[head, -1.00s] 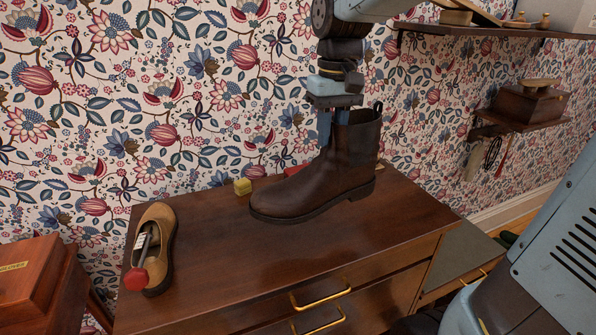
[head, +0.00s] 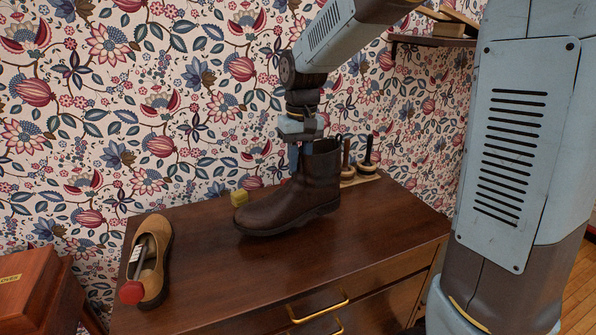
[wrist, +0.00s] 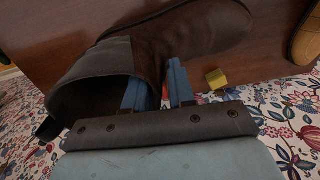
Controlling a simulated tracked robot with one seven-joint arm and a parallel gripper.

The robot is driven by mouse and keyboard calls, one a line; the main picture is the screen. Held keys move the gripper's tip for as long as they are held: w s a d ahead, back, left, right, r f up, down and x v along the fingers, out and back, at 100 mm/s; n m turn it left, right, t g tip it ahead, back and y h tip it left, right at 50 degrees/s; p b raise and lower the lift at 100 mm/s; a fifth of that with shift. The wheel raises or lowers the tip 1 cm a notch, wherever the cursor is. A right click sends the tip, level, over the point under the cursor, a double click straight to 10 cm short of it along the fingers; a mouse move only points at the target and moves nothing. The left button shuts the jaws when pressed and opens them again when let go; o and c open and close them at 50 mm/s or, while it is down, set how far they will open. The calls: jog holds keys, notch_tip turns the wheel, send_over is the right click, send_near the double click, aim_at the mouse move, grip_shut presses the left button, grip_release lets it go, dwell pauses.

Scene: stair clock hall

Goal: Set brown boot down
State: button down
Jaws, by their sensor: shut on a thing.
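The brown boot (head: 285,202) is upright over the wooden cabinet top (head: 365,240), toe to the left. Its sole is at or very close to the surface; I cannot tell whether it touches. My gripper (head: 297,160) comes down from above and is shut on the boot's shaft. In the wrist view, the gripper's blue fingers (wrist: 160,88) pinch the shaft wall at the rim of the boot (wrist: 180,40), one finger on the opening side and one outside. The fingertips are partly hidden.
A tan shoe (head: 151,258) with a red-ended tool in it stands left on the cabinet. A small yellow block (head: 239,198) is behind the boot's toe. Dark-handled tools (head: 367,152) stand behind right. The front middle of the top is clear. A patterned wall (head: 130,110) closes the back.

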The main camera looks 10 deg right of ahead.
aim_at(299, 170)
notch_tip(299, 170, down, 3)
jog(key=shift+w+f, duration=0.1)
jog(key=shift+f, duration=0.05)
jog(key=c, duration=0.9)
grip_release()
jog(key=shift+c, duration=0.2)
notch_tip(299, 170, up, 12)
jog(key=shift+d+f, duration=0.1)
jog(key=shift+f, duration=0.1)
jog(key=shift+d+r, duration=0.15)
jog(key=shift+r, duration=0.15)
jog(key=s+d+m+t, duration=0.1)
jog(key=s+d+t, duration=0.1)
jog(key=s+d, duration=0.5)
jog(key=s+d+m+t, duration=0.1)
jog(key=s+d+t, duration=0.2)
jog(key=s+d, duration=0.4)
jog(key=s, duration=0.7)
jog(key=shift+d+f+m+t, duration=0.25)
jog(key=shift+f+m+t, duration=0.05)
jog(key=shift+f+m, duration=0.1)
jog(key=shift+o, duration=0.4)
jog(key=shift+s+d+f, duration=0.1)
jog(key=shift+s+f, duration=0.05)
jog(key=shift+s, duration=0.05)
